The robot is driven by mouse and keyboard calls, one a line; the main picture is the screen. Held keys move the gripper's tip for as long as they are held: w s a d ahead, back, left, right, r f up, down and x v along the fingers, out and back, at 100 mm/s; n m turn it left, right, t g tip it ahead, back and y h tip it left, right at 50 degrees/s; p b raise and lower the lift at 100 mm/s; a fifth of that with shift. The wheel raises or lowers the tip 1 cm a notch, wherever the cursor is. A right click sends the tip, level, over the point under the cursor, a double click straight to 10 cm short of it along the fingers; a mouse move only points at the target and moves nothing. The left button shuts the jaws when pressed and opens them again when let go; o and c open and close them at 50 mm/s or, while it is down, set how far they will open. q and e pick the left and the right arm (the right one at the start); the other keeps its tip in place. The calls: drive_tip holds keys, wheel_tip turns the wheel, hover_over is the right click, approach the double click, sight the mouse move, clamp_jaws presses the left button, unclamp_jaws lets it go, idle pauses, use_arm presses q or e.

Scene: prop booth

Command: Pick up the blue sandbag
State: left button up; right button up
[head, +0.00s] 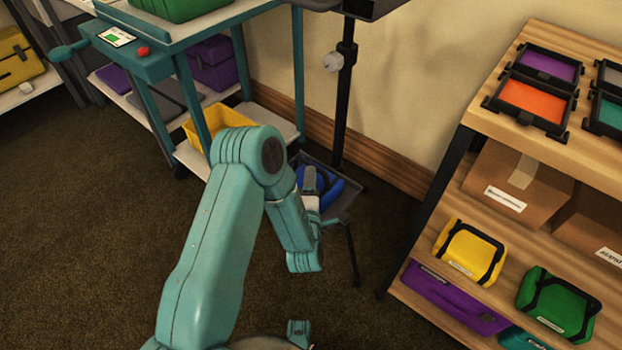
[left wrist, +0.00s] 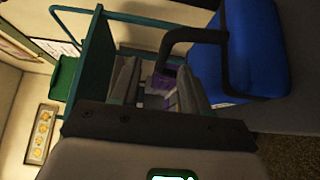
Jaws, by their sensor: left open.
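The blue sandbag (head: 331,190) lies on a low dark tray at the foot of a black stand. My left gripper (head: 311,182) is open beside the bag and covers part of it in the head view. In the left wrist view, the blue sandbag (left wrist: 258,55) is at upper right, with its black handle (left wrist: 178,40) reaching toward the open fingers of my left gripper (left wrist: 160,72). My right gripper is not in view.
A teal cart (head: 160,70) with a yellow bin (head: 222,117) stands left of the black stand (head: 343,100). A wooden shelf (head: 455,205) at right holds a yellow bag (head: 468,252), a green bag (head: 558,305) and cardboard boxes. The carpet at left is clear.

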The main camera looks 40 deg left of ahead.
sight(311, 160)
use_arm(q)
drive_tip(key=x, duration=0.3)
drive_tip(key=shift+f, duration=0.15)
drive_tip(key=b+x, duration=0.2)
drive_tip(key=x, duration=0.3)
clamp_jaws()
drive_tip(key=shift+f, duration=0.1)
idle(1.0)
drive_tip(key=shift+r, duration=0.2)
